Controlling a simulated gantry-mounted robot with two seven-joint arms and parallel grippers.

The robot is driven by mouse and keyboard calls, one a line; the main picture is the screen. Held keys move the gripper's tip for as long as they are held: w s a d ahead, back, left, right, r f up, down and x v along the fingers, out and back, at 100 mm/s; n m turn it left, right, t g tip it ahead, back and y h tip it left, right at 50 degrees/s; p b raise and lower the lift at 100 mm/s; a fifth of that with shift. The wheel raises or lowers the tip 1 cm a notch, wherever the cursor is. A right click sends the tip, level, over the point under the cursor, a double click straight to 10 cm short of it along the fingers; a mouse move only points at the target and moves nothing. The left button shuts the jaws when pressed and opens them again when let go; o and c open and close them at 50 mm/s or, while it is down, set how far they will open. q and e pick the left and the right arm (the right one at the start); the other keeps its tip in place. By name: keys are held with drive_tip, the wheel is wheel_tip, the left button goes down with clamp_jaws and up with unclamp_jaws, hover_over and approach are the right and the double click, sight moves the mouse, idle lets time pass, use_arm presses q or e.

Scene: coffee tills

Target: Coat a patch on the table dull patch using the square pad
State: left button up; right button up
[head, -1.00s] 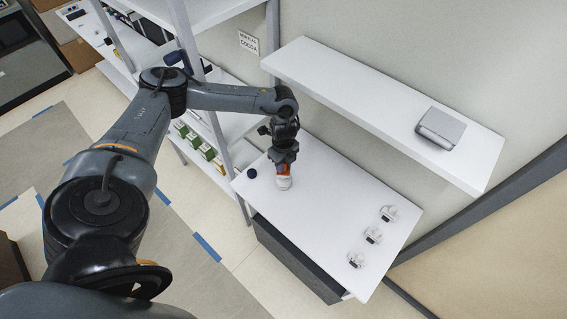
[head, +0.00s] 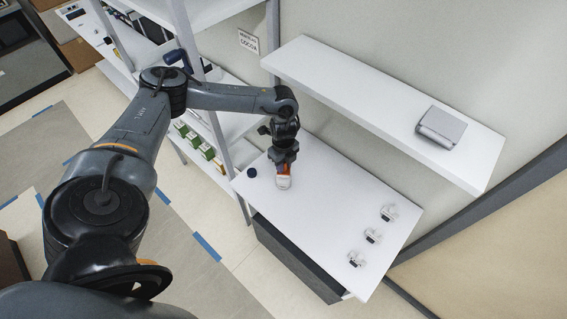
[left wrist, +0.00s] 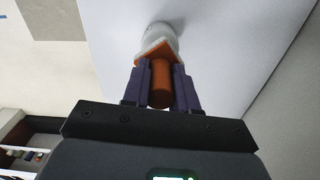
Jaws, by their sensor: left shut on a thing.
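My left gripper (head: 284,165) is shut on the square pad, low over the white table (head: 335,205) near its left end. In the left wrist view, the gripper's dark fingers (left wrist: 160,85) close on the orange cylindrical handle of the square pad (left wrist: 161,82). An orange plate shows at the far end of the handle, with a pale rounded piece just beyond it. I cannot tell whether the pale piece touches the tabletop. I cannot make out the dull patch; the pad and gripper may hide it. My right gripper is not in view.
A small dark blue round thing (head: 252,173) lies left of the gripper. Several small white-and-black items (head: 372,236) stand in a row at the table's right. A white wall shelf (head: 375,105) holds a grey box (head: 441,127). The middle of the table is clear.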

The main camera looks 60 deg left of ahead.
use_arm(q)
drive_tip(key=shift+f, duration=0.45)
idle(0.6)
drive_tip(key=shift+f, duration=0.1)
idle(1.2)
drive_tip(key=shift+r+p, duration=0.55)
drive_tip(key=shift+p, duration=0.05)
wheel_tip(320, 180, up, 6)
drive_tip(key=p, duration=0.6)
